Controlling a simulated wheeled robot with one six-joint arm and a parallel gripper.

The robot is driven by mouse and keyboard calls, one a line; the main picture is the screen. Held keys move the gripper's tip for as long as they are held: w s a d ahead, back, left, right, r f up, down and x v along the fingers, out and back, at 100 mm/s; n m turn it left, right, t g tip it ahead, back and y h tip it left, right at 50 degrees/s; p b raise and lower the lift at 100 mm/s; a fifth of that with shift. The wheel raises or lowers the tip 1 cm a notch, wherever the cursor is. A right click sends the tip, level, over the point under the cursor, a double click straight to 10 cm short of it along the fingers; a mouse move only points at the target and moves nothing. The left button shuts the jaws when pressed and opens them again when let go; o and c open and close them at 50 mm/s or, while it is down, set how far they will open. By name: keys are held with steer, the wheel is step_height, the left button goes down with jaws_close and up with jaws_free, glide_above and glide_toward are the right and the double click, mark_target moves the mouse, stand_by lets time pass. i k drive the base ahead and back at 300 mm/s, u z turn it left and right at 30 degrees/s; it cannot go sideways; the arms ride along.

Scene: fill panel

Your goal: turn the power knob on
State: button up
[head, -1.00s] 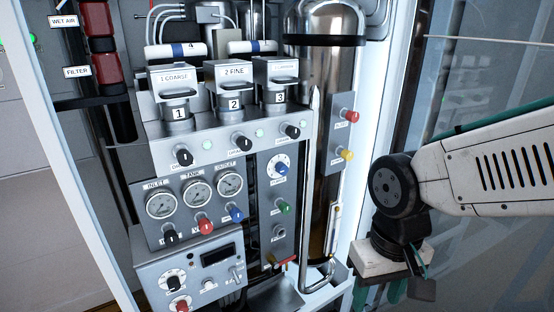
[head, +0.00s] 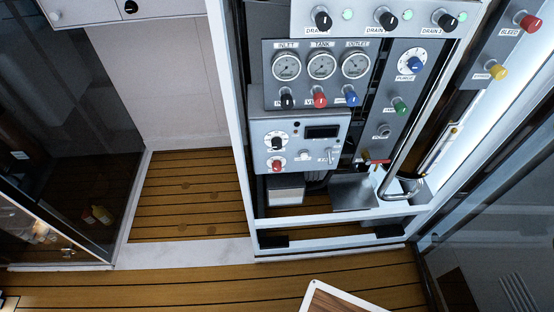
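A grey control box (head: 257,150) sits low on the panel. It has a black knob on a white dial (head: 276,141), a red knob on a white dial (head: 277,166), a dark display (head: 322,132) and a small toggle lever (head: 329,155). The labels on this box are too small to read, so I cannot tell which knob is the power knob or how it is set. My gripper is not in view.
Three gauges (head: 321,65) with black, red and blue knobs sit above the box. A purge dial (head: 414,65), a green knob (head: 400,105) and a curved pipe (head: 408,140) are to the right. Wooden floor (head: 180,190) is open at left. A white-edged brown board (head: 335,298) shows at the bottom.

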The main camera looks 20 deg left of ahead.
mark_target(276, 165)
steer(key=k, duration=0.65)
steer(key=u, duration=0.95)
steer(key=i, duration=0.5)
steer(key=k, duration=0.35)
steer(key=u, duration=0.05)
